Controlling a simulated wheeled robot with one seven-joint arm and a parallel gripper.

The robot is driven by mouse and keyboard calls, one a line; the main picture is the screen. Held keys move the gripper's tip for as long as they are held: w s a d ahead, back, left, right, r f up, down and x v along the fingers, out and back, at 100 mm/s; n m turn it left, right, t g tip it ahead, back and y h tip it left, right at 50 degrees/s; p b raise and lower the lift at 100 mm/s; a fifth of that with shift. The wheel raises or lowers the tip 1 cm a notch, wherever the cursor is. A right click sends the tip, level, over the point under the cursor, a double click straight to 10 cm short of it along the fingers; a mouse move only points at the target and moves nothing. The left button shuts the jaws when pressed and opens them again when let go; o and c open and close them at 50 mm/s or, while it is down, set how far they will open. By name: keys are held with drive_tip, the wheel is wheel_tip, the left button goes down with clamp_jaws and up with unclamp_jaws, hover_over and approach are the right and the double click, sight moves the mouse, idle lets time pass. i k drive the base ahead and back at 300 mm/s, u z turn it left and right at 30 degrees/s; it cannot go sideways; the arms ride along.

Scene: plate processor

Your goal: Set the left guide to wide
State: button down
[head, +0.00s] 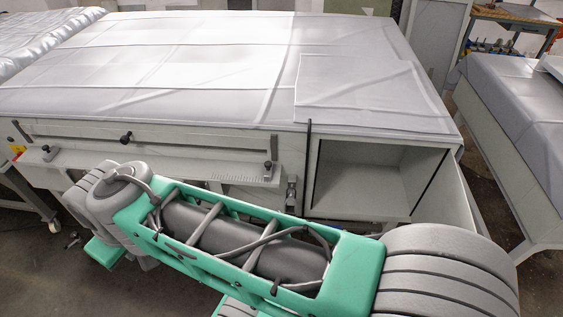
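The plate processor (195,60) is a long pale machine with a front ledge (150,166). A small grey guide block with a dark knob (48,152) sits near the ledge's left end; it appears to be the left guide. A similar block (267,170) sits near the right end, beside scale marks. A dark knob (126,137) sits on the slotted rail above the ledge. I cannot read the guide's setting. My green and grey arm crosses the foreground below the ledge. My gripper's fingers do not show.
An open, empty box-shaped compartment (365,180) is at the machine's right front, with its door (447,192) swung open. A covered table (520,120) stands at the right. A wheeled cart (40,205) is at the lower left. Floor shows between the machine and the right table.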

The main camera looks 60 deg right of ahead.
sight(51, 152)
drive_tip(key=z, duration=0.55)
drive_tip(key=k, duration=0.9)
drive_tip(key=i, duration=1.95)
drive_tip(key=u, duration=0.65)
